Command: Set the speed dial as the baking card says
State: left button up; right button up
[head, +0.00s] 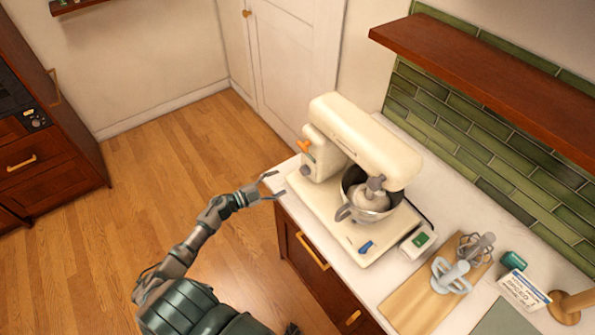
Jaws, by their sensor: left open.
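A cream stand mixer (365,140) stands on the white counter with its head lowered over a steel bowl (378,205). Its left end has an orange lever (304,146) and a small dark round knob (306,171); I cannot tell for sure which is the speed dial, or its setting. A blue switch (366,247) is on the base. The baking card (522,291) leans at the right; "SPEED" seems to show, but its value is too small to read. My left gripper (274,186) is open and empty at the counter's left edge, apart from the mixer.
A wooden board (418,304) holds grey and pale mixing attachments (452,277). A small white box with a green face (418,241) sits beside the mixer. A green container (513,261) stands near the card. A wooden shelf (490,75) overhangs the back right. Floor at left is clear.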

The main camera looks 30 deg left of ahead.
aim_at(302, 172)
pick_arm(q)
jog(key=x, duration=0.7)
jog(key=shift+w+d+p, duration=0.1)
jog(key=shift+w+p, duration=0.3)
jog(key=shift+w+d+f, duration=0.1)
jog(key=shift+w+d, duration=0.05)
jog(key=shift+w, duration=0.4)
jog(key=shift+w+d+f, duration=0.1)
jog(key=shift+w+f, duration=0.05)
jog(key=shift+w, duration=0.05)
jog(key=shift+d, duration=0.15)
jog(key=c, duration=1.2)
pick_arm(e)
jog(key=shift+w+d+r, duration=0.2)
jog(key=shift+w+r, duration=0.1)
jog(key=shift+w, duration=0.2)
jog(key=shift+w+d+r, duration=0.2)
jog(key=shift+w+r, duration=0.05)
jog(key=shift+w, duration=0.2)
